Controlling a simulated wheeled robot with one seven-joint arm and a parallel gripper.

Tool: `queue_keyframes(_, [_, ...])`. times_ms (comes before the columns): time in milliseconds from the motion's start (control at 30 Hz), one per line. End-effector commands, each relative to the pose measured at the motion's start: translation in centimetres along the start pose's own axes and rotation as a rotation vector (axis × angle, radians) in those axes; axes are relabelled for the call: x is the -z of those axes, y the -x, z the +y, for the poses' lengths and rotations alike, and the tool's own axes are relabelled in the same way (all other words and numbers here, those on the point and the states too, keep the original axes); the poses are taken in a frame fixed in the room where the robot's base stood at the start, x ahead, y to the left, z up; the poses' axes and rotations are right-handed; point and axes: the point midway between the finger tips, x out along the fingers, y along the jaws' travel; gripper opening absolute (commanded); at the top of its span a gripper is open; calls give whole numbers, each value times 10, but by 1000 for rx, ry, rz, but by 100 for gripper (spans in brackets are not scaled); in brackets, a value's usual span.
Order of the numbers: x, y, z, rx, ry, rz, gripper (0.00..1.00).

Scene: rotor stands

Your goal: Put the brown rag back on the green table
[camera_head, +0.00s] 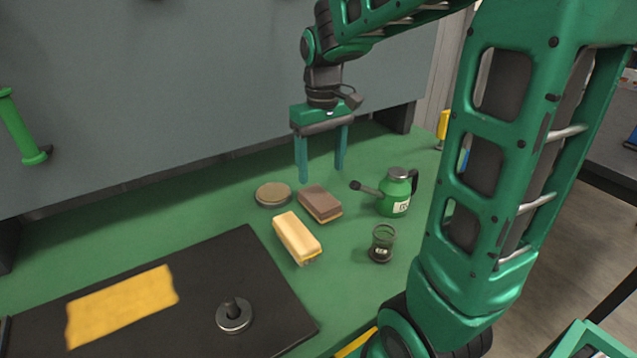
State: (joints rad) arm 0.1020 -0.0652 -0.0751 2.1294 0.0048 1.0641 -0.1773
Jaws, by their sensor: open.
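A brown, flat, rectangular piece, which looks like the brown rag (320,199), is near the middle of the green table (215,207). A thin tan layer shows along its lower edge; I cannot tell whether this is part of it or a separate thing under it. My gripper (321,175) is open and points down, with its two fingers apart and nothing between them. In the picture it is just above the brown piece and not touching it.
A round tan disc (272,194) and a pale yellow block (296,237) lie close by. A black mat (207,272) holds a yellow cloth (122,304) and a metal disc (233,315).

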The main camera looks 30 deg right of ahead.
Motion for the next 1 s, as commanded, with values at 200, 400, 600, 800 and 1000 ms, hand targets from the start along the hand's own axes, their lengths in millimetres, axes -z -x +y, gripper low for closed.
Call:
queue_keyframes(200, [0,27,0,0,0,2,68])
queue_keyframes(400, [0,33,0,0,0,-1,68])
queue_keyframes(600, [0,33,0,0,0,-1,68])
queue_keyframes(800, [0,32,0,0,0,-1,68])
queue_keyframes(1000, [0,33,0,0,0,0,68])
